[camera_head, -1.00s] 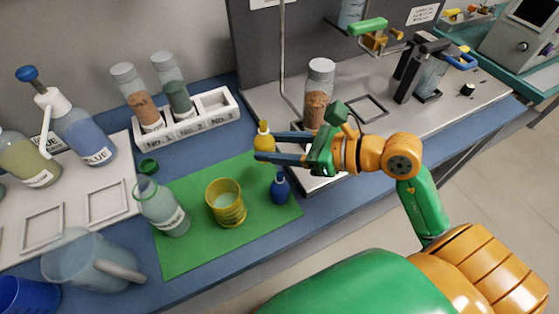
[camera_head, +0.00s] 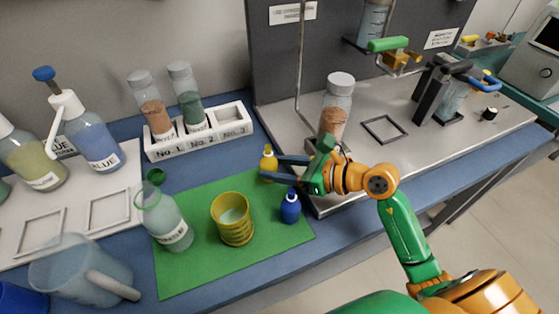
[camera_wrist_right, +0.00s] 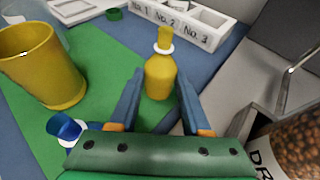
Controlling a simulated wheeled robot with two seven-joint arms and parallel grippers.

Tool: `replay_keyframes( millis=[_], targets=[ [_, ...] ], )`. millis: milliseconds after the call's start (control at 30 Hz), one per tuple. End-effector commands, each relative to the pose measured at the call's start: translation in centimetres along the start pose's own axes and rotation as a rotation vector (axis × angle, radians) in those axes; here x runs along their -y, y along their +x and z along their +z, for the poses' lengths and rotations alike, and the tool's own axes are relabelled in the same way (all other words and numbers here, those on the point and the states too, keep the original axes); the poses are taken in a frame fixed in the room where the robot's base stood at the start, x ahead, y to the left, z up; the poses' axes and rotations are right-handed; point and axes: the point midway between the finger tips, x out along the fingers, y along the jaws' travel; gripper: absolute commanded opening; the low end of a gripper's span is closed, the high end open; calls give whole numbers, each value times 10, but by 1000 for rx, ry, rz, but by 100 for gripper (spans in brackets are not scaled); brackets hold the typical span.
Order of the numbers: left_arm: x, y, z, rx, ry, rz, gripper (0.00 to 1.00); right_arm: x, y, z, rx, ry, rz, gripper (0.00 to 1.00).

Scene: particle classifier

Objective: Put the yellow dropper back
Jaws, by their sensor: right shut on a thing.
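The yellow dropper (camera_head: 268,161) is a small bottle with a narrow tip and a white collar. It is upright near the far right corner of the green mat (camera_head: 190,272); I cannot tell whether its base touches the surface. My right gripper (camera_head: 274,168) comes in from the right and is shut on it. In the right wrist view the yellow dropper (camera_wrist_right: 160,76) is between the two fingers of the gripper (camera_wrist_right: 159,85). A blue dropper (camera_head: 290,208) stands on the mat's right side. My left gripper is out of view.
A yellow cup (camera_head: 232,220) and a clear bottle (camera_head: 168,222) stand on the mat. A white rack (camera_head: 200,140) with two vials is behind. A capped jar of brown grains (camera_head: 334,108) stands on the grey stand right of the gripper. A clear jug (camera_head: 75,270) is front left.

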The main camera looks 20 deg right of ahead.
Motion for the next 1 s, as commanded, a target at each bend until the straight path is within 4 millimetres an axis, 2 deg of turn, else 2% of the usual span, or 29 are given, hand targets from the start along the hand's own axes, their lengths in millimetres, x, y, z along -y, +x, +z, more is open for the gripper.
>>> replay_keyframes(
  millis=[100, 500, 533, 633, 1000],
  targets=[
    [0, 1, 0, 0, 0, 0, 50, 0, 4, -10, 0, 2, 0, 0],
    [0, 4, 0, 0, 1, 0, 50, 0, 6, -16, 0, 0, 0, 0],
    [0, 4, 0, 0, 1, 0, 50, 0, 6, -16, 0, 0, 0, 50],
    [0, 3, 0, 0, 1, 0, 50, 0, 6, -14, 0, 0, 0, 77],
    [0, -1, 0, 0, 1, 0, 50, 0, 2, -10, 0, 1, -1, 78]
  ],
)
